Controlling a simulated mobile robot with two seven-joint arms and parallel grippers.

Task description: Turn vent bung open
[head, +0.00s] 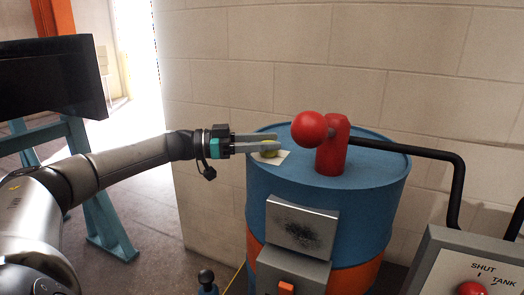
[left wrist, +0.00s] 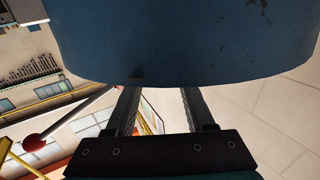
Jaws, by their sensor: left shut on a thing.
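The vent bung (head: 270,153) is a small yellow-green piece on a white label (head: 278,160) at the left of the blue drum's top (head: 360,170). My left gripper (head: 280,143) reaches in level from the left over the drum's rim and is shut on the bung. Its fingers cover most of the bung, so how far it is turned cannot be told. In the left wrist view the fingers (left wrist: 160,100) run behind the drum's blue side (left wrist: 190,45), which hides the fingertips and the bung. My right gripper is not in view.
A red pump post with a round red knob (head: 309,126) stands on the drum, right of my gripper. A black hose (head: 430,154) leads right from it. A panel marked SHUT and TANK (head: 450,262) stands at lower right. A block wall is close behind.

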